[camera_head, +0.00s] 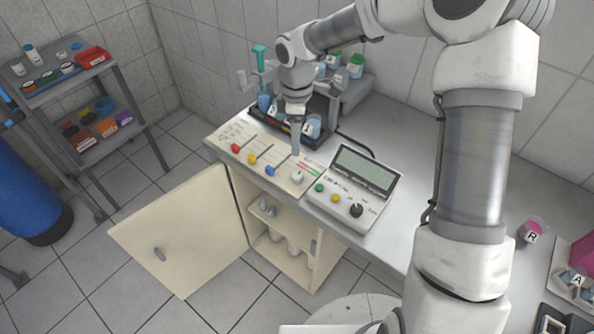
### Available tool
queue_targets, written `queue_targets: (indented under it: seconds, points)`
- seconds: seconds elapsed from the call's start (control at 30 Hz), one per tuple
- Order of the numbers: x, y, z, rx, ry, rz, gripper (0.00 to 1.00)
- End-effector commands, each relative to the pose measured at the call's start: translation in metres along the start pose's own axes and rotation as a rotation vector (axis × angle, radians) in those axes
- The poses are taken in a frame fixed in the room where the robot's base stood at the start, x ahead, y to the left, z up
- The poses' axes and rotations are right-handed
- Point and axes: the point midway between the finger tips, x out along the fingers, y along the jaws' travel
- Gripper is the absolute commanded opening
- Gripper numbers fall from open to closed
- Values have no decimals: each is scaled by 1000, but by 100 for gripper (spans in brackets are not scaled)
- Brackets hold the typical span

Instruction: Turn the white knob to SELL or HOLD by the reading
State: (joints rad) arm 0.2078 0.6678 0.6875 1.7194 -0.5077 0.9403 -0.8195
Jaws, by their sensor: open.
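The white knob (297,177) sits at the right end of a cream panel (240,133) on the counter, next to a small green and red marked label (309,168). My gripper (295,152) points down just above and behind the knob, apart from it as far as I can tell. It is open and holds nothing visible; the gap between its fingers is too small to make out. To the right stands a meter (345,200) with a grey-green screen (364,171). No reading is legible on the screen, and the panel lettering is too small to read.
Red (235,148), yellow (252,159) and blue (270,171) knobs line the same panel. The meter has green and yellow buttons and a black knob (356,210). Behind my gripper stands a rack with bottles (355,66). The cabinet door (185,235) below hangs open.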

Motion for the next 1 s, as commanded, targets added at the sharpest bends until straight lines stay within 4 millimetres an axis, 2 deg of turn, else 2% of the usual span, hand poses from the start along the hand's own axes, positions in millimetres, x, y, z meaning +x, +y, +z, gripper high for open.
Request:
queue_targets:
  seconds: [0.03, 0.3, 0.5, 0.7, 1.0]
  points:
    - [13, -1, 0, 1, 0, -5, 72]
    - [73, -1, 0, 1, 0, -5, 72]
    - [111, -1, 0, 2, 0, -3, 72]
    - [133, 0, 0, 2, 0, 0, 72]
    - [139, 0, 0, 4, 0, 1, 72]
